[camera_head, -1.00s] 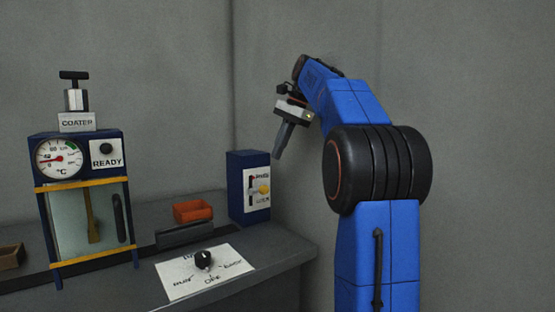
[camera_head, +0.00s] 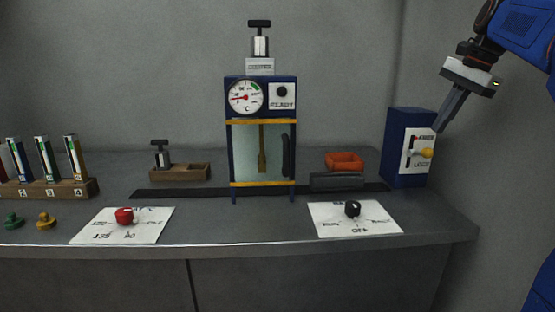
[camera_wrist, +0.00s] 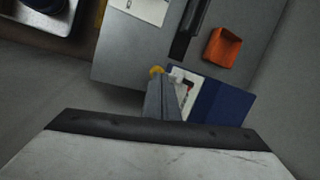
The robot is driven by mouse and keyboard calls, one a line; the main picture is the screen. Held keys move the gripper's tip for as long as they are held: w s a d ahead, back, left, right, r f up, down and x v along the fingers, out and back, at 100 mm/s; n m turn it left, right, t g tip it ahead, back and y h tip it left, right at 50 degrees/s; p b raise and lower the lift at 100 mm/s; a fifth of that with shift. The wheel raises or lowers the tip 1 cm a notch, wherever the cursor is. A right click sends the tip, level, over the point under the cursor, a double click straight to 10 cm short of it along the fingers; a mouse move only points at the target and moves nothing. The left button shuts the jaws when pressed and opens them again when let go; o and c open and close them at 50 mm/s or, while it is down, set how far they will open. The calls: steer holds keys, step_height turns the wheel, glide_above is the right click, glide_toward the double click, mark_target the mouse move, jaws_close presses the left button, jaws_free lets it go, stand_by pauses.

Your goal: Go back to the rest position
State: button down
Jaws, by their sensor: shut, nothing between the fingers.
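My gripper (camera_head: 440,128) is at the right of the head view, pointing down and to the left. Its fingers are together, with nothing between them. In the picture its tip overlaps the upper right edge of a blue box (camera_head: 396,150) with a yellow-knobbed lever; I cannot tell whether they touch. In the wrist view the closed fingers (camera_wrist: 160,80) overlap the blue box (camera_wrist: 222,103), and the yellow knob (camera_wrist: 156,71) shows at their tip. My blue arm enters at the upper right of the head view.
A coater cabinet (camera_head: 260,180) with a gauge stands mid-bench. An orange tray (camera_head: 344,163), a black knob (camera_head: 352,208) and a red knob (camera_head: 124,215) are on the bench. A rack of tubes (camera_head: 50,190) is at the left. The front bench strip between the knob plates is clear.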

steer(key=s+a+f+n+h, duration=0.1)
steer(key=s+a+f+n, duration=0.4)
steer(key=s+f, duration=0.4)
steer(key=s+a+f+n+t+h, duration=0.1)
steer(key=s+a+f+n, duration=0.4)
steer(key=s+f, duration=0.5)
steer(key=s+a+f+n, duration=0.4)
steer(key=s+f, duration=0.6)
steer(key=f, duration=0.5)
steer(key=shift+a+n+t+h, duration=0.4)
steer(key=shift+a, duration=0.05)
